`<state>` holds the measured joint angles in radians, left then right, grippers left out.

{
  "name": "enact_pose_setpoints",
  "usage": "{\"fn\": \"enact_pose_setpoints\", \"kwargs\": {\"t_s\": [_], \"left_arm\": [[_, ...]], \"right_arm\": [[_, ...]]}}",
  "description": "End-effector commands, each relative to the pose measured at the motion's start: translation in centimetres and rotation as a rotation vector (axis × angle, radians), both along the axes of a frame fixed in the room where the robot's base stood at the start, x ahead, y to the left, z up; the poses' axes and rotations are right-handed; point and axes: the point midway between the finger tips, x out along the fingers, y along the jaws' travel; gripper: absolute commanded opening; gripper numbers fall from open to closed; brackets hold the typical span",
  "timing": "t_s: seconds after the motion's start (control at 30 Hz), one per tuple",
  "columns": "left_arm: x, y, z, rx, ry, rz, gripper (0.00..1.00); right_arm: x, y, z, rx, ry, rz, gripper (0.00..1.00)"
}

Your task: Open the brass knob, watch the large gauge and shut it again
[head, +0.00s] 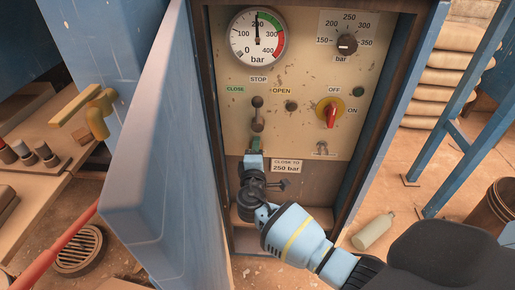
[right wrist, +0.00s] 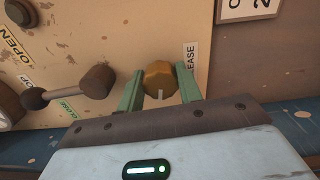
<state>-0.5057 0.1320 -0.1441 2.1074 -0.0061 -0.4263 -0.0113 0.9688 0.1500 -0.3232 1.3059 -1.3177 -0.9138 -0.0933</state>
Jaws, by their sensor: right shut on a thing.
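The brass knob (right wrist: 158,76) sits on the cream panel between the two green fingers of my right gripper (head: 254,146), which is shut on it. A pale line on the knob points down in the right wrist view. In the head view the gripper hides the knob. The large gauge (head: 256,38) is at the panel's upper left, marked 0 to 400 bar. Its needle points almost straight up, near 200. My left gripper is not in view.
A lever (head: 258,115) stands just above my right gripper and beside it in the right wrist view (right wrist: 70,88). A black dial (head: 347,44) and red switch (head: 331,115) are on the panel's right. An open blue door (head: 150,150) stands left of the cabinet.

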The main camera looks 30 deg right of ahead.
Motion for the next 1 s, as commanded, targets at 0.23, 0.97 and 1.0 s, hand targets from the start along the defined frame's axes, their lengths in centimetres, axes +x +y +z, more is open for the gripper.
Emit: {"fn": "enact_pose_setpoints", "kwargs": {"t_s": [0.23, 0.97, 1.0], "left_arm": [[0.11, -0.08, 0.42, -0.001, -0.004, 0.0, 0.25], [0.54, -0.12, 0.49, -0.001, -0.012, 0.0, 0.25], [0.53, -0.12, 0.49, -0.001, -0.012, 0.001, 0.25]], "right_arm": [[-0.04, 0.01, -0.03, -0.069, 0.053, -0.001, 0.12], [-0.03, 0.04, -0.06, -0.087, 0.067, 0.0, 0.57], [-0.02, 0.04, -0.05, -0.087, 0.067, 0.0, 0.57]]}}
